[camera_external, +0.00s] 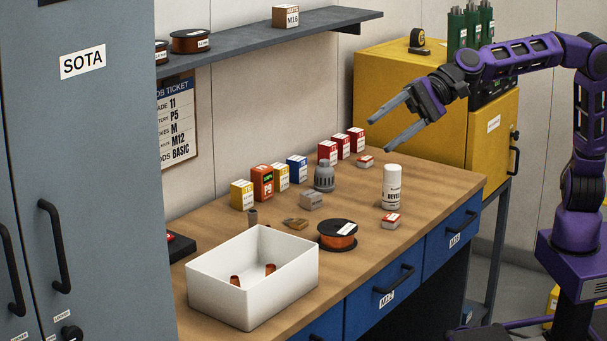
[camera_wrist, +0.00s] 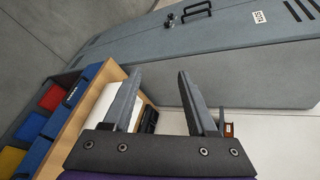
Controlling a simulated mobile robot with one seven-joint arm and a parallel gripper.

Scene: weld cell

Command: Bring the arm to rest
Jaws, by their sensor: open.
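My purple arm (camera_external: 520,60) reaches in from the right in the external view. My gripper (camera_external: 388,134) is open, with nothing between its two grey fingers. It hangs in the air above the back right part of the wooden workbench (camera_external: 440,182), apart from everything on it. In the wrist view my gripper (camera_wrist: 160,92) also shows open and empty, its fingers spread wide.
A white bin (camera_external: 215,297) with small copper parts stands at the bench's front left. Small boxes, a wire spool (camera_external: 338,242) and a white spray can (camera_external: 391,187) stand on the bench. A yellow cabinet (camera_external: 390,75) stands behind my gripper. A grey locker (camera_external: 80,150) is at left.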

